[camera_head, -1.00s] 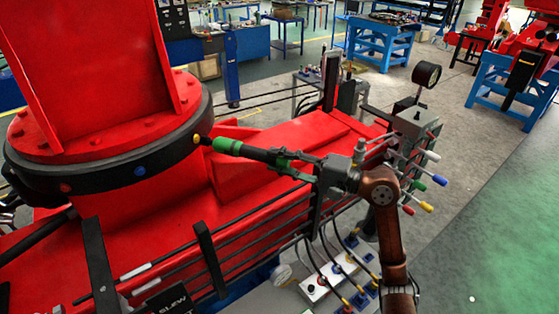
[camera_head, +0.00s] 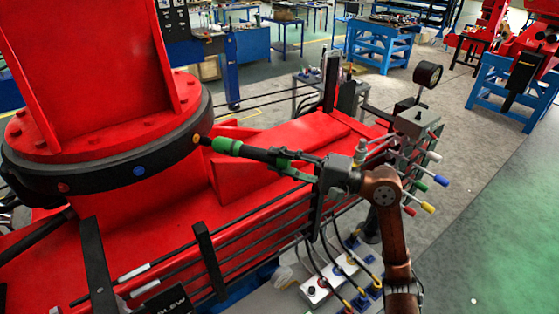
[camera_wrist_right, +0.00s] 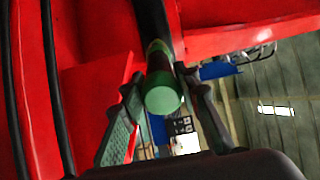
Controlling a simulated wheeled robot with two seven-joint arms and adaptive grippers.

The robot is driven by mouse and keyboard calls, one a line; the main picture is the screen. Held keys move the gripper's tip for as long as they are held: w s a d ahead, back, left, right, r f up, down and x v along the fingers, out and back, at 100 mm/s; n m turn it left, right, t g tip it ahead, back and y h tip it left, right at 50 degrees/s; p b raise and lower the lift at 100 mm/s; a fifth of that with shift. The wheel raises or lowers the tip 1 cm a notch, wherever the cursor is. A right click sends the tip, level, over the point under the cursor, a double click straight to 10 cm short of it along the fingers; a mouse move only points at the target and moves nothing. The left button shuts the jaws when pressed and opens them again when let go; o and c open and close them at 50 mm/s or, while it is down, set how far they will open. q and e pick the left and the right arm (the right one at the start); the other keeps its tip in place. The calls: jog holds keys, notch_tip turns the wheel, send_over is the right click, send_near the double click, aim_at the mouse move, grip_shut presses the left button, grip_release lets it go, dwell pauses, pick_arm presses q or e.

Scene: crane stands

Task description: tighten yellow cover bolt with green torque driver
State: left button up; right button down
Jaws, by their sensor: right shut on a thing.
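The yellow cover bolt (camera_head: 196,139) is on the side of the black ring (camera_head: 100,170) below the red crane column. The torque driver (camera_head: 258,153) has green parts and a black body. It lies nearly level, with its tip at the yellow bolt; I cannot tell whether it is seated on it. My right gripper (camera_head: 297,166) is shut on the driver near its rear green part. In the right wrist view the driver's round green end (camera_wrist_right: 163,98) sits between the two fingers. My left gripper is not in view.
A blue bolt (camera_head: 139,171) and a red bolt (camera_head: 64,187) sit on the same ring. The red crane base (camera_head: 290,140) lies just below and behind the driver. A grey valve block (camera_head: 415,123) with coloured levers and a gauge (camera_head: 428,74) stand close to my right wrist.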

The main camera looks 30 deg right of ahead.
jog(key=shift+b+x, duration=0.3)
jog(key=shift+x, duration=0.5)
dwell(0.4)
jog(key=shift+w+r+b, duration=0.1)
jog(key=shift+b, duration=2.15)
dwell(4.5)
